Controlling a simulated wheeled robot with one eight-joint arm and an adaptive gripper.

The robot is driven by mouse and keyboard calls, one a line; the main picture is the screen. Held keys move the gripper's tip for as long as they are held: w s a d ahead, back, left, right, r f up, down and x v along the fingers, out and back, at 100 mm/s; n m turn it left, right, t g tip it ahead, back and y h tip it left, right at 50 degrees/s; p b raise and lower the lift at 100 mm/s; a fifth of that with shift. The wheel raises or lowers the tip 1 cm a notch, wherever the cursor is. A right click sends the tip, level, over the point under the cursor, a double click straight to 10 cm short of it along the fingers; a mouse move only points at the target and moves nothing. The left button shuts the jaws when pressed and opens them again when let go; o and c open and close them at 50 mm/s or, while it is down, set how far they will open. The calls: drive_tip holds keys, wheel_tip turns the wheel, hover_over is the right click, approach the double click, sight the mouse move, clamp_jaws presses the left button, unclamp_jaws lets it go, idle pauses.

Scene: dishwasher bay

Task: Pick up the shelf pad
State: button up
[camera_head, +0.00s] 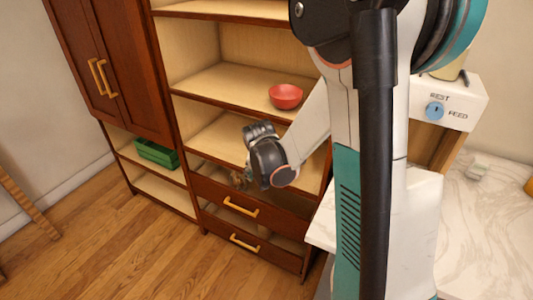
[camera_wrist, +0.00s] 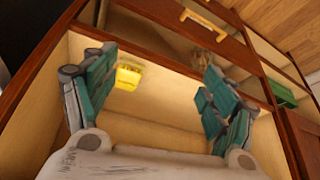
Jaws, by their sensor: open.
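A small bright yellow block, which looks like the shelf pad (camera_wrist: 128,76), lies on the pale wooden shelf (camera_wrist: 150,100) in the wrist view. It is between my gripper's fingers, closer to the left finger, and no finger is seen to grip it. My gripper (camera_wrist: 158,72) is open, with its green-and-grey fingers spread wide. In the head view my gripper (camera_head: 262,158) is at the cabinet's lower open shelf, above the drawers. The yellow block is not visible there.
A red bowl (camera_head: 285,96) stands on the shelf above. Drawers with yellow handles (camera_head: 241,207) are below. A green bin (camera_head: 156,153) sits in the left section. A marble counter (camera_head: 485,215) is right.

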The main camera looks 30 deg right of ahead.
drive_tip(key=w+d+f+m+g, duration=0.1)
drive_tip(key=d+f+m, duration=0.1)
drive_tip(key=d+f, duration=0.35)
drive_tip(key=shift+h, duration=0.3)
drive_tip(key=w+d, duration=0.2)
drive_tip(key=w+d+f, duration=0.1)
drive_tip(key=w+d, duration=0.1)
drive_tip(key=d, duration=0.1)
drive_tip(key=w+d+b, duration=0.1)
drive_tip(key=w+d, duration=0.1)
drive_tip(key=shift+w+d+f, duration=0.1)
drive_tip(key=shift+d+f, duration=0.2)
drive_tip(key=x, duration=0.1)
drive_tip(key=b+x, duration=0.1)
drive_tip(key=x, duration=0.1)
drive_tip(key=b+x, duration=0.1)
drive_tip(key=x, duration=0.1)
drive_tip(key=shift+w+d, duration=0.25)
drive_tip(key=shift+d, duration=0.15)
drive_tip(key=shift+c, duration=0.4)
drive_tip(key=c, duration=1.1)
